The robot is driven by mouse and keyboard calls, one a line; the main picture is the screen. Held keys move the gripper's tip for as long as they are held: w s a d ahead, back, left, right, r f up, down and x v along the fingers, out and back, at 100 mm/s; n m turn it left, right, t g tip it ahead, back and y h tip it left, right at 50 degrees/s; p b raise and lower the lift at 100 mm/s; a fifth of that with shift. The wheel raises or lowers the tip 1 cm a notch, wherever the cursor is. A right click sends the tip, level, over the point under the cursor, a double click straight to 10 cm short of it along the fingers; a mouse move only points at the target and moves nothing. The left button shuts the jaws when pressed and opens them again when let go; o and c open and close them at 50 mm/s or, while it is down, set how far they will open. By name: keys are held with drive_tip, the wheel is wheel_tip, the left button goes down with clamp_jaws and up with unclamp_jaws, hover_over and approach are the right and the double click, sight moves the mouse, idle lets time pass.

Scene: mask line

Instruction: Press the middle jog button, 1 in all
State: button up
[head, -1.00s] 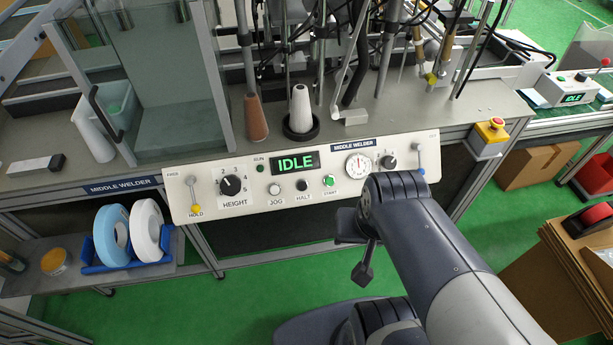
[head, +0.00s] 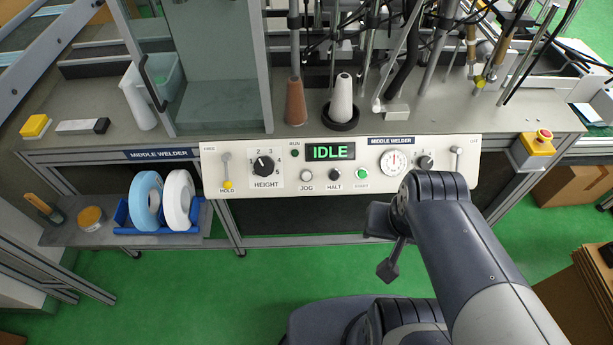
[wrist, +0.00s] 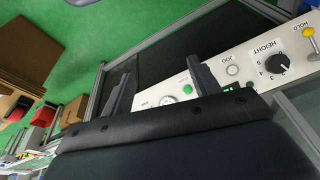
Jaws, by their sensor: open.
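The jog button (head: 306,175) is a small pale round button on the white middle welder panel (head: 230,150), between the height knob and the black halt button. The panel display (head: 330,152) reads IDLE in green. In the wrist view the jog button (wrist: 232,70) lies to the right of my fingers, clear of them. My gripper (head: 384,245) hangs in front of the panel, low and to the right of the button, partly hidden by my arm. In the wrist view my gripper (wrist: 160,87) has its two dark fingers apart, with nothing held.
The height knob (head: 264,166), halt button (head: 334,174) and green start button (head: 362,173) sit near the jog button. A yellow-and-red emergency stop (head: 540,142) is at the right. A shelf with tape rolls (head: 146,201) is at lower left. Green floor before the panel is open.

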clamp_jaws()
idle(0.4)
idle(1.0)
